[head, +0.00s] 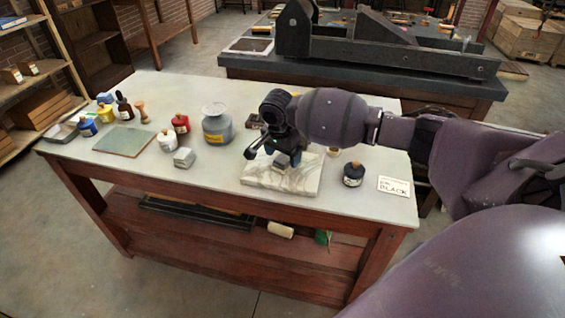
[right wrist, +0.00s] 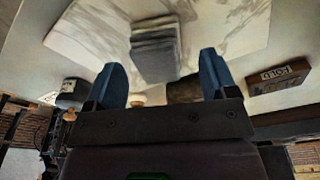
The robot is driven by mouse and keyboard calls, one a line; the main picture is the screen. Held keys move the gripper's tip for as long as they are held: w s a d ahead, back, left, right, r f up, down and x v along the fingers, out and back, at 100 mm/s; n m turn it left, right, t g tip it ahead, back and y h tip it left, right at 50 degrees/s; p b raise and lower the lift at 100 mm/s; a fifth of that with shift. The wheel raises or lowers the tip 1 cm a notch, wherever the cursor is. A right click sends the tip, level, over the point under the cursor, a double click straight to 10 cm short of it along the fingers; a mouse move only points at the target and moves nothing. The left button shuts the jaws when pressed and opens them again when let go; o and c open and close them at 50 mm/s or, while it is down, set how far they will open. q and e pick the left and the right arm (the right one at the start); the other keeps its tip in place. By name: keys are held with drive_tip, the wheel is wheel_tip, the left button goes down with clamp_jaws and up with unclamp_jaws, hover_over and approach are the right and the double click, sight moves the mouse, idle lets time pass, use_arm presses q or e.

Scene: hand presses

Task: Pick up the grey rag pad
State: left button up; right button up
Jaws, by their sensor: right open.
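The grey rag pad (right wrist: 154,45) is a small layered grey stack lying on a pale veined marble slab (right wrist: 90,25) in the right wrist view. In the head view the slab (head: 254,181) lies on the right half of the table, and my gripper mostly hides the pad. My right gripper (head: 283,156) points down above the slab, close over the pad. In the right wrist view its two blue fingers (right wrist: 163,68) stand apart, with the pad just beyond and between their tips. Nothing is held. My left gripper is not in view.
The front strip is clear.

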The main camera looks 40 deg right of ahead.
sight(283, 156)
wheel_tip(283, 156, down, 2)
drive_tip(key=shift+w+d+f, duration=0.1)
drive_tip(key=shift+d+f, duration=0.05)
drive_tip(key=shift+c, duration=0.3)
drive_tip(key=c, duration=1)
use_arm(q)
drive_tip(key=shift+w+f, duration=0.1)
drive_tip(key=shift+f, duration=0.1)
use_arm(e)
wheel_tip(283, 156, up, 8)
drive_tip(key=shift+f+p, duration=0.2)
drive_tip(key=shift+p, duration=0.6)
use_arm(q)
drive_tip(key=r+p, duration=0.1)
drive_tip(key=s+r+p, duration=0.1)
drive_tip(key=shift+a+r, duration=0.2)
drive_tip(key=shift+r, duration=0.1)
use_arm(e)
wheel_tip(283, 156, up, 13)
drive_tip(key=shift+f, duration=0.2)
